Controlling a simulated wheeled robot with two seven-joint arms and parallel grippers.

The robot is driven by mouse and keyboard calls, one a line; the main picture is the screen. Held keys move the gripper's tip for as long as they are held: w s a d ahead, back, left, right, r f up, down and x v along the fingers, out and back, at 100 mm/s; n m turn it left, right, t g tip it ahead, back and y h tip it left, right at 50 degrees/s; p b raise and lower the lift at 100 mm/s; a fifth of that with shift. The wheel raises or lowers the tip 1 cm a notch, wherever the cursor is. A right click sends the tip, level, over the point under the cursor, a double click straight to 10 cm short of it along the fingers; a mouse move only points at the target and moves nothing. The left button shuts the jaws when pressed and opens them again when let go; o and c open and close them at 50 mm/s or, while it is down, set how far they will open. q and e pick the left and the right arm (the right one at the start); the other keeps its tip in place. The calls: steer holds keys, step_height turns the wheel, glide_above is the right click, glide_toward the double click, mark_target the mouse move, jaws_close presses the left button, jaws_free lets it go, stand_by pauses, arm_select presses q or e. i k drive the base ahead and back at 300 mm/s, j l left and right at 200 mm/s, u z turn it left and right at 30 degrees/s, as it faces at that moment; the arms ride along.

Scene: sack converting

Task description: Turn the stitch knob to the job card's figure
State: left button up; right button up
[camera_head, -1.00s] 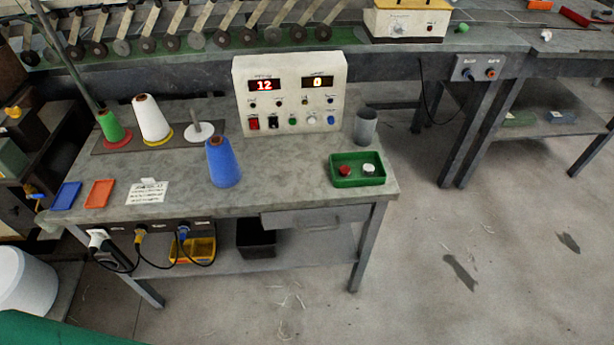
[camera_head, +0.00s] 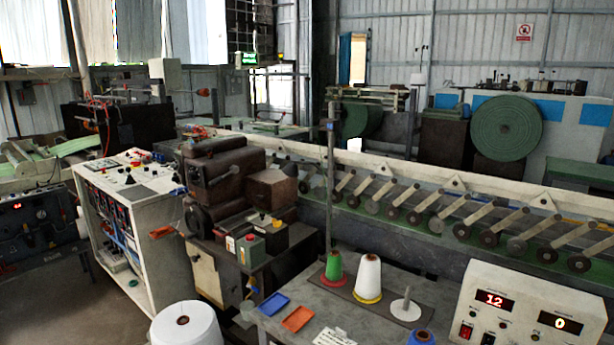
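A cream control box (camera_head: 531,308) stands on the workbench at the lower right. Its left red display (camera_head: 494,299) reads 12 and its right display (camera_head: 559,322) reads 0. The lower part of the box is cut off by the frame. A white card with printed lines (camera_head: 334,337) lies on the bench at the bottom edge; its writing is too small to read. I cannot tell which control is the stitch knob. Neither of my grippers is in view.
A dark sewing machine (camera_head: 222,180) and white cabinet (camera_head: 130,225) stand left. A white roll (camera_head: 187,326) is on the floor.

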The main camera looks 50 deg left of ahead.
mark_target(191, 175)
steer(key=u, duration=2.3)
steer(key=i+l+z, duration=0.1)
steer(key=l, duration=0.25)
steer(key=i+l+z, duration=0.15)
steer(key=l, duration=0.2)
steer(key=i+l+z, duration=0.1)
steer(key=l, duration=0.25)
steer(key=i, duration=0.1)
